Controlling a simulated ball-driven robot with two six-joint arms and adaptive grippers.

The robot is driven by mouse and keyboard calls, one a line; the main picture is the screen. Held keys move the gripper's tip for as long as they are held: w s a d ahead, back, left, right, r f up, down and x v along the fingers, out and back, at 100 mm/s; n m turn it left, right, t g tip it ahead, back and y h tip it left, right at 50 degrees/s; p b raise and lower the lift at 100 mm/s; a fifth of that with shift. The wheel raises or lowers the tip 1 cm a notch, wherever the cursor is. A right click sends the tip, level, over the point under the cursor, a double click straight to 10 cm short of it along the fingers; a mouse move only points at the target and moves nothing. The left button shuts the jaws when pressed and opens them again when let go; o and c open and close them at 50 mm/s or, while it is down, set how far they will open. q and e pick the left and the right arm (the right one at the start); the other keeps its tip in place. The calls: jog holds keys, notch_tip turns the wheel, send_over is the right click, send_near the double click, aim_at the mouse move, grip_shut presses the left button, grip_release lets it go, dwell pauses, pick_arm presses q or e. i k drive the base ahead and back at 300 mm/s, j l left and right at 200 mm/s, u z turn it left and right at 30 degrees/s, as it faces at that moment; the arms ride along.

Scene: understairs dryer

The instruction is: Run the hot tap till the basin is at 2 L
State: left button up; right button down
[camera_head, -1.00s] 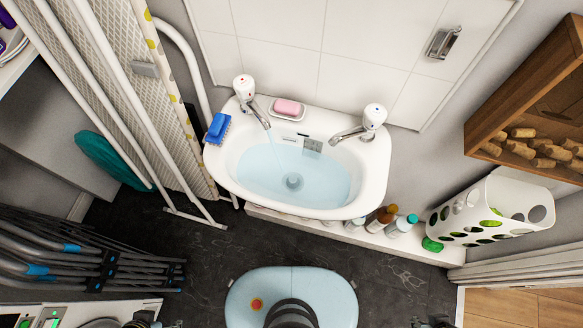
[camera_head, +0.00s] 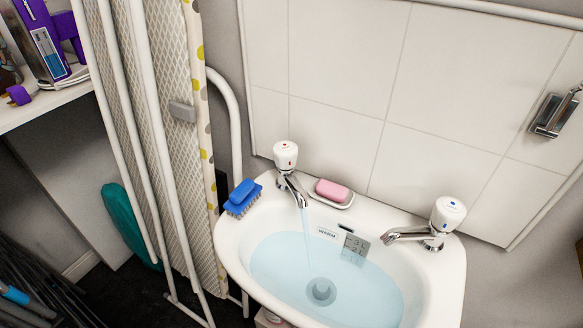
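The hot tap (camera_head: 286,157), with a red mark on its white knob, stands at the basin's back left. A thin stream of water (camera_head: 306,236) runs from its spout into the white basin (camera_head: 447,283). Pale blue water (camera_head: 270,262) covers the basin's bottom and the drain (camera_head: 321,291). A small grey gauge plate (camera_head: 355,247) is on the back inner wall, its markings too small to read surely. The cold tap (camera_head: 443,219), marked blue, stands at the back right with no stream from it. Neither of my grippers is in view.
A folded ironing board (camera_head: 150,130) stands close on the left. A metal wall fitting (camera_head: 555,113) is at the right.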

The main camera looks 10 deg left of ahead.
aim_at(285, 153)
jog(key=l+u, duration=0.25)
jog(key=l, duration=1.2)
jog(key=k, duration=0.05)
